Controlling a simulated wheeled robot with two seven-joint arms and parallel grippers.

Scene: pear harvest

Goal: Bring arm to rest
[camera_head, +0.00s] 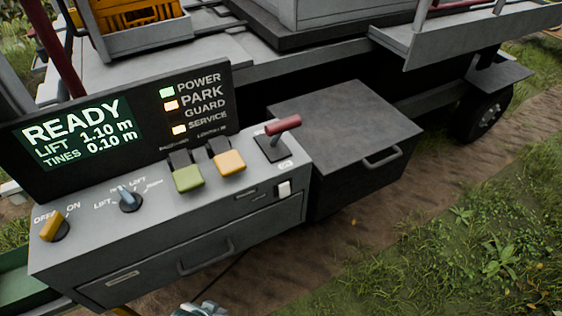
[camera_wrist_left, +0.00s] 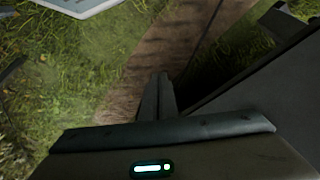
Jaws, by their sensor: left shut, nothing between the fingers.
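My left gripper (camera_head: 200,309) shows only as a small grey piece at the bottom edge of the head view, below the control console (camera_head: 215,225). In the left wrist view its fingers (camera_wrist_left: 159,88) are together and empty, over a dirt strip and grass. The console's side or another dark grey box is close on the right of that view. My right gripper is not in view. The console's screen (camera_head: 80,132) reads READY, LIFT 1.10 m, TINES 0.10 m. A red-handled lever (camera_head: 283,125) stands at the console's right end.
A vehicle deck (camera_head: 160,65) lies behind. Grass (camera_head: 450,240) is clear at right.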

